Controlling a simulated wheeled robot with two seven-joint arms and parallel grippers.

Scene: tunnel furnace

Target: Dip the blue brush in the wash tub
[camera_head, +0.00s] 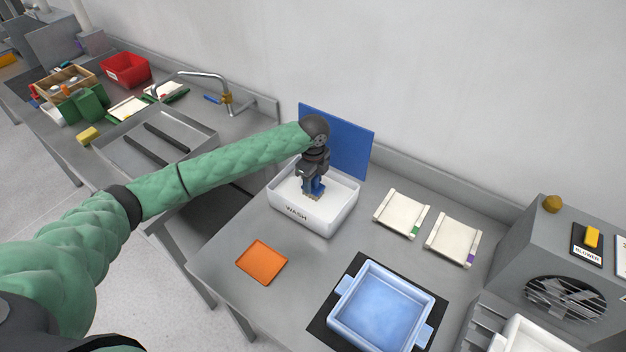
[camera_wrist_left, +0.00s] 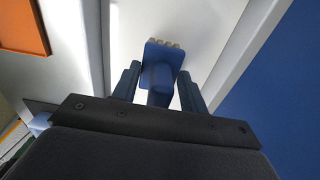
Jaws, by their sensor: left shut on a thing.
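The wash tub (camera_head: 326,218) is a white rectangular tub marked WASH, standing on the grey table. My left gripper (camera_head: 314,184) is over and partly within the tub's opening, pointing down. It is shut on the blue brush (camera_head: 315,188), whose pale bristles point down towards the tub's floor. In the left wrist view the brush (camera_wrist_left: 163,62) sits between the two blue fingers (camera_wrist_left: 158,88), with the white tub (camera_wrist_left: 135,22) beyond it. I cannot tell whether the bristles touch the tub's floor. My right gripper is not in view.
A blue panel (camera_head: 345,140) stands upright close behind the tub. An orange mat (camera_head: 262,262) lies in front, and a light-blue tray (camera_head: 382,308) on a black mat is at the right front. Two white tiles (camera_head: 402,214) lie right of the tub; a blower (camera_head: 560,260) stands far right.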

